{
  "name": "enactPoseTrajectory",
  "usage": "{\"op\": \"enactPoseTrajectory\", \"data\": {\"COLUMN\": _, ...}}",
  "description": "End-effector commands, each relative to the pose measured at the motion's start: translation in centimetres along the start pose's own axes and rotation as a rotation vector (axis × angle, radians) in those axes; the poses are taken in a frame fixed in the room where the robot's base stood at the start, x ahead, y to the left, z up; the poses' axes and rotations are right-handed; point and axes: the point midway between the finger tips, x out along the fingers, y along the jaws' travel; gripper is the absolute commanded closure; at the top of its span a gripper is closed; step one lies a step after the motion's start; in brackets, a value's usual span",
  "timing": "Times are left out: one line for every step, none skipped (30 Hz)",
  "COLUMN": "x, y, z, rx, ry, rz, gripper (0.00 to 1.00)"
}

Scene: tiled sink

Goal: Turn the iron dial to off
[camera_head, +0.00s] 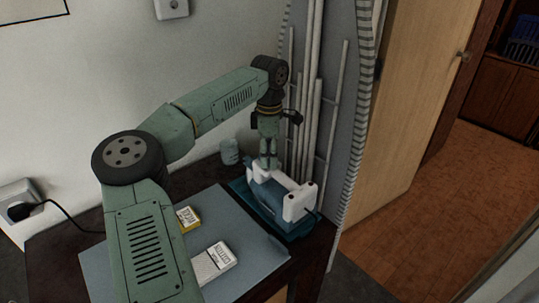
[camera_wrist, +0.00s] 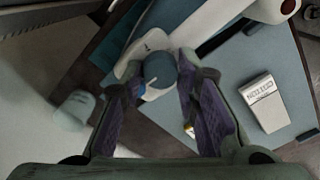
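The iron (camera_head: 266,193), blue and white, lies on its side of the table in the head view, below my gripper (camera_head: 268,160). In the wrist view its white body (camera_wrist: 128,66) carries a round blue dial (camera_wrist: 158,68) with a white part at its lower edge. My gripper (camera_wrist: 160,78) has its two purple-padded fingers apart, one on each side of the dial. The dial sits between the fingertips, and whether either finger touches it is unclear. The dial's setting marks cannot be read. In the head view the fingers hide the dial.
A teal mat (camera_head: 150,240) covers much of the table. A white carton (camera_head: 212,262) and a yellow box (camera_head: 187,218) lie on it. A pale blue cup (camera_head: 229,152) stands behind the iron. An ironing board (camera_head: 355,90) leans close on the right. A plugged socket (camera_head: 20,205) is at left.

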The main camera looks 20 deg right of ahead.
Motion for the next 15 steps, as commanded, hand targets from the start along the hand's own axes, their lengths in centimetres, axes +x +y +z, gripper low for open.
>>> {"op": "enactPoseTrajectory", "data": {"x": -0.03, "y": 0.01, "z": -0.04, "rx": -0.001, "ry": 0.000, "rz": 0.000, "gripper": 0.67}}
{"op": "enactPoseTrajectory", "data": {"x": -0.03, "y": 0.01, "z": -0.04, "rx": 0.000, "ry": 0.000, "rz": 0.000, "gripper": 0.65}}
{"op": "enactPoseTrajectory", "data": {"x": -0.03, "y": 0.01, "z": -0.03, "rx": 0.000, "ry": 0.000, "rz": 0.000, "gripper": 0.62}}
{"op": "enactPoseTrajectory", "data": {"x": -0.03, "y": 0.00, "z": -0.02, "rx": 0.000, "ry": 0.000, "rz": 0.000, "gripper": 0.60}}
{"op": "enactPoseTrajectory", "data": {"x": -0.02, "y": 0.00, "z": -0.02, "rx": 0.000, "ry": 0.000, "rz": 0.000, "gripper": 0.58}}
{"op": "enactPoseTrajectory", "data": {"x": -0.02, "y": 0.00, "z": -0.01, "rx": 0.000, "ry": 0.000, "rz": 0.000, "gripper": 0.55}}
{"op": "enactPoseTrajectory", "data": {"x": -0.01, "y": 0.00, "z": -0.01, "rx": 0.000, "ry": 0.000, "rz": 0.000, "gripper": 0.53}}
{"op": "enactPoseTrajectory", "data": {"x": -0.01, "y": -0.01, "z": 0.00, "rx": 0.000, "ry": 0.000, "rz": 0.000, "gripper": 0.52}}
{"op": "enactPoseTrajectory", "data": {"x": 0.00, "y": -0.01, "z": 0.00, "rx": 0.001, "ry": 0.000, "rz": 0.000, "gripper": 0.52}}
{"op": "enactPoseTrajectory", "data": {"x": 0.00, "y": -0.01, "z": 0.01, "rx": 0.001, "ry": -0.001, "rz": 0.000, "gripper": 0.52}}
{"op": "enactPoseTrajectory", "data": {"x": 0.00, "y": -0.01, "z": 0.01, "rx": 0.001, "ry": -0.001, "rz": 0.000, "gripper": 0.52}}
{"op": "enactPoseTrajectory", "data": {"x": 0.00, "y": -0.01, "z": 0.01, "rx": 0.001, "ry": -0.001, "rz": 0.000, "gripper": 0.52}}
{"op": "enactPoseTrajectory", "data": {"x": 0.01, "y": -0.01, "z": 0.01, "rx": 0.001, "ry": -0.001, "rz": -0.001, "gripper": 0.52}}
{"op": "enactPoseTrajectory", "data": {"x": 0.01, "y": -0.01, "z": 0.02, "rx": 0.001, "ry": -0.001, "rz": -0.001, "gripper": 0.52}}
{"op": "enactPoseTrajectory", "data": {"x": 0.00, "y": -0.01, "z": 0.02, "rx": 0.001, "ry": -0.001, "rz": -0.001, "gripper": 0.52}}
